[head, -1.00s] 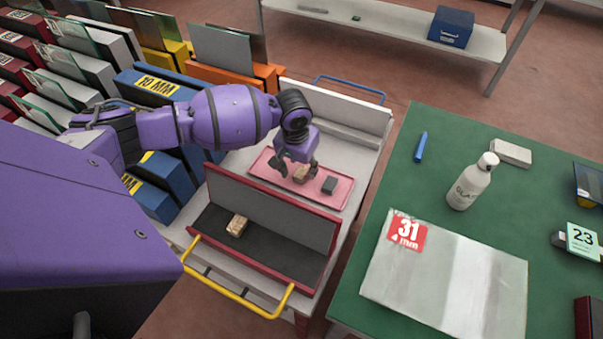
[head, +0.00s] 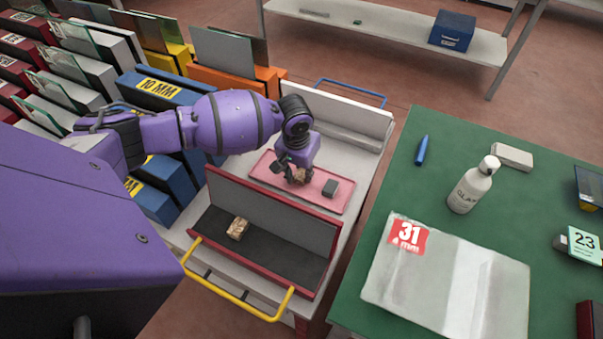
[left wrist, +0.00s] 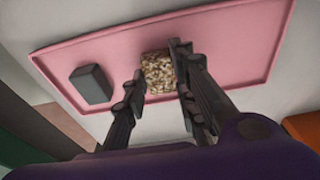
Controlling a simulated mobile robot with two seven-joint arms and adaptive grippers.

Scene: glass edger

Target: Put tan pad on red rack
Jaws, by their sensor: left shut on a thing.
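A small tan speckled pad (left wrist: 158,72) lies at the pink tray (head: 268,167), and it also shows in the head view (head: 300,177), partly hidden by my fingers. My left gripper (head: 293,176) is shut on this pad, with one finger on each side of it in the left wrist view (left wrist: 160,76). I cannot tell whether the pad is lifted off the tray. The red rack (head: 270,208) is a trough with a dark floor, just in front of the tray. Another tan block (head: 237,228) rests on its floor. My right gripper is not in view.
A dark grey block (head: 330,188) sits on the tray, right of the pad; it shows in the wrist view (left wrist: 90,84). A yellow handle (head: 240,304) edges the cart's front. The green table (head: 480,140) at right holds a bottle (head: 470,185) and a wrapped pack (head: 450,275).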

